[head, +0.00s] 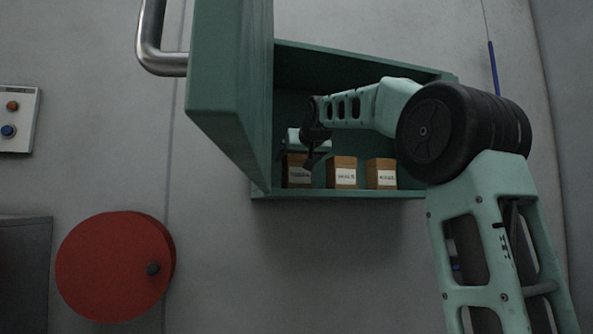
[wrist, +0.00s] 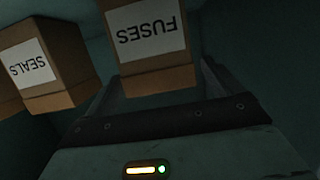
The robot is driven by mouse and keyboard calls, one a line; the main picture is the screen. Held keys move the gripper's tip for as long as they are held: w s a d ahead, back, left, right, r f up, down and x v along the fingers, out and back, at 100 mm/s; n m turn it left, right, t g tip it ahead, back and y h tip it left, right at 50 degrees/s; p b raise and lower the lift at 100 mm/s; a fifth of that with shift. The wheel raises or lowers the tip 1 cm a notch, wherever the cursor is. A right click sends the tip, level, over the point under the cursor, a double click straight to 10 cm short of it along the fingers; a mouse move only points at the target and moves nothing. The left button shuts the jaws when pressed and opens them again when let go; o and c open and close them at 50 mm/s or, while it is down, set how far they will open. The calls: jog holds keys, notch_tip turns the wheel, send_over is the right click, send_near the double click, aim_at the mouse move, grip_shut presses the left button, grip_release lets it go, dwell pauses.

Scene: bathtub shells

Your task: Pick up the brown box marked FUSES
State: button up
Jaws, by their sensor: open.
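The brown box marked FUSES (wrist: 150,50) is at the top middle of the wrist view, its white label upside down. In the head view it appears to be the leftmost box (head: 294,166) on the cabinet floor, partly covered by my gripper (head: 312,157). My gripper also shows in the wrist view (wrist: 163,82), open, with its fingers toward the lower part of the box, one near each side. Nothing appears held. Whether a finger touches the box cannot be told.
The box marked SEALS (wrist: 40,62) stands close beside it, and a third box (head: 381,173) stands at the right. The green wall cabinet (head: 340,195) has its door (head: 230,85) open at left. A red round disc (head: 110,268) is on the wall below.

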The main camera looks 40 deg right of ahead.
jog(key=shift+p+x, duration=0.3)
jog(key=shift+x, duration=1)
jog(key=c, duration=1.3)
jog(key=shift+o, duration=0.2)
jog(key=shift+r, duration=0.15)
